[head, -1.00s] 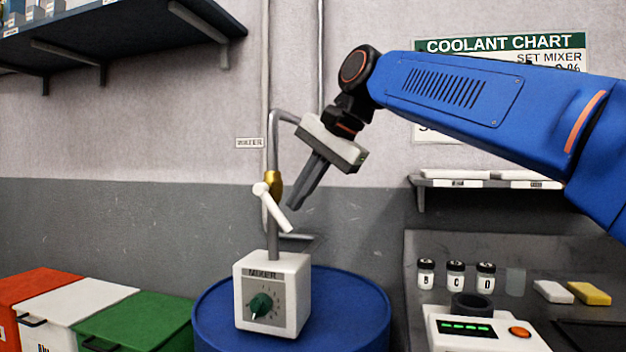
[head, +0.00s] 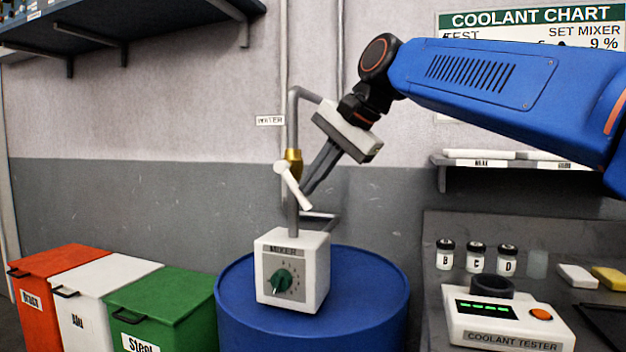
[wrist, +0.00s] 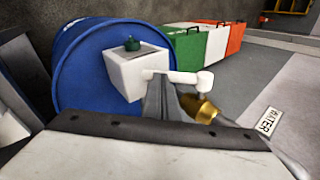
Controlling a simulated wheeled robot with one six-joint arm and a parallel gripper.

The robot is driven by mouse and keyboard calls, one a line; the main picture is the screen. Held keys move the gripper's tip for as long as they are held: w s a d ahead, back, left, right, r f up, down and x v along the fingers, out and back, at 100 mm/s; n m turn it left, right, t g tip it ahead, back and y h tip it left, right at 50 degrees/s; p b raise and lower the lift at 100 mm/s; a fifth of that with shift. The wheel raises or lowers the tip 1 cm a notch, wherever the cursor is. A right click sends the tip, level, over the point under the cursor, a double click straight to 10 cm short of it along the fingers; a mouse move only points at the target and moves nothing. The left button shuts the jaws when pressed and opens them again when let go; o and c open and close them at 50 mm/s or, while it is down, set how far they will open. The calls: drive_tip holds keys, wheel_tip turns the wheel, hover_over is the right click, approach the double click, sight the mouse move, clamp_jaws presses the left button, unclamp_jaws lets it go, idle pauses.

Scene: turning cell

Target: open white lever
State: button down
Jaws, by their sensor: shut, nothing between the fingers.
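The white lever (head: 294,185) sits on a brass valve (head: 292,160) on the grey pipe above the mixer box (head: 292,268). It slants down to the right in the head view. In the wrist view the lever (wrist: 178,77) runs sideways just beyond my fingertips, with the brass valve (wrist: 198,107) to the right. My gripper (head: 305,188) is shut and empty, its fingertips right beside the lever's lower part. Whether they touch it, I cannot tell. In the wrist view the shut fingers (wrist: 165,95) point at the lever.
The mixer stands on a blue drum (head: 375,285). Red, white and green bins (head: 165,305) stand to the left. A bench with jars (head: 476,258) and a coolant tester (head: 505,315) is at right. A small shelf (head: 520,160) and a high shelf (head: 130,35) are on the wall.

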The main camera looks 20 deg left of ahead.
sight(302, 197)
drive_tip(key=shift+f+y, duration=0.2)
drive_tip(key=shift+y, duration=0.1)
drive_tip(key=shift+a+f+y, duration=0.3)
drive_tip(key=shift+f+y, duration=0.35)
drive_tip(key=shift+y, duration=0.25)
drive_tip(key=shift+x, duration=1.35)
drive_tip(key=shift+s+f, duration=0.15)
drive_tip(key=shift+f, duration=0.05)
